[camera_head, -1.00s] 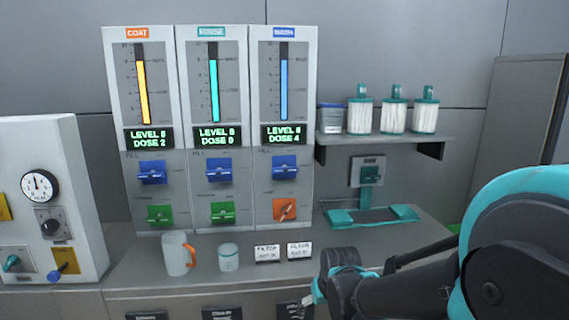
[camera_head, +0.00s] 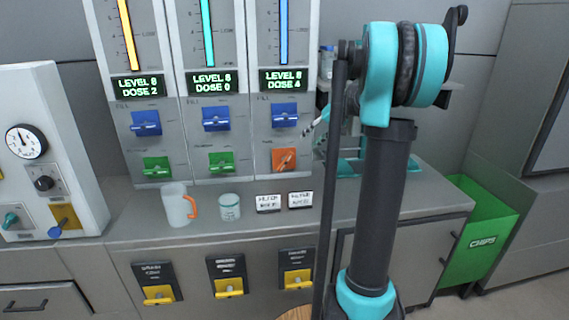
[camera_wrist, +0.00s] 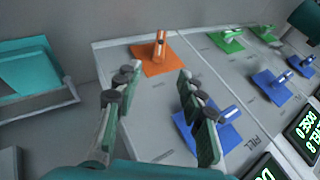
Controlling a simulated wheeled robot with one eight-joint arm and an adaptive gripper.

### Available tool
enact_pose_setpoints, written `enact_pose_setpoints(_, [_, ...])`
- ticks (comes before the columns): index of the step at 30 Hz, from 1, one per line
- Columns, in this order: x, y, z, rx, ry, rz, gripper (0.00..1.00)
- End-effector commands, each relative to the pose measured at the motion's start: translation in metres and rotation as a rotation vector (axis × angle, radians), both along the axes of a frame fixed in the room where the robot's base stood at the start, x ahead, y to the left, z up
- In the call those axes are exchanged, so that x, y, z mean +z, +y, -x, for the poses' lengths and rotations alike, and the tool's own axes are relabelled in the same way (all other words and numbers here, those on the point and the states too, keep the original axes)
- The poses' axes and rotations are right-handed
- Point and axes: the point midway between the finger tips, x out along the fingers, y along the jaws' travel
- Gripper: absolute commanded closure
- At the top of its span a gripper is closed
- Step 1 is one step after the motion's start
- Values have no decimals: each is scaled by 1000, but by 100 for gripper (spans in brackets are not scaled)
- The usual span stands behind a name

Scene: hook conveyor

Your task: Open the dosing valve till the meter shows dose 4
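The right-hand panel has an orange plate with a dosing valve (camera_head: 284,159), whose handle stands slanted. Its meter (camera_head: 283,79) reads dose 4, with a level that looks like 8. The orange valve also shows in the wrist view (camera_wrist: 160,53), upper middle, with its short metal handle sticking out. My gripper (camera_head: 314,124) is to the right of the panel, above and right of the orange valve. In the wrist view my gripper (camera_wrist: 155,80) has its fingers spread, with nothing between them. The orange valve lies beyond the fingertips, apart from them.
Blue fill valves (camera_head: 285,115) sit above, and green valves (camera_head: 221,163) on the neighbouring panels, which read dose 2 and dose 0. A mug (camera_head: 177,207) and a small jar (camera_head: 229,207) stand on the counter below. A green bin (camera_head: 478,235) is at the right.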

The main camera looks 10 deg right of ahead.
Motion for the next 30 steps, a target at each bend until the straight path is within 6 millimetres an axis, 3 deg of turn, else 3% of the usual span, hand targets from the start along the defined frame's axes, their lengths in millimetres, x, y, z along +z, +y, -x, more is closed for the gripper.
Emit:
enact_pose_setpoints(5, [-16, 12, -8, 2, 0, 1, 60])
enact_pose_setpoints(24, [-110, 75, -54, 2, 1, 2, 60])
enact_pose_setpoints(30, [-127, 87, -63, 1, 1, 1, 60])
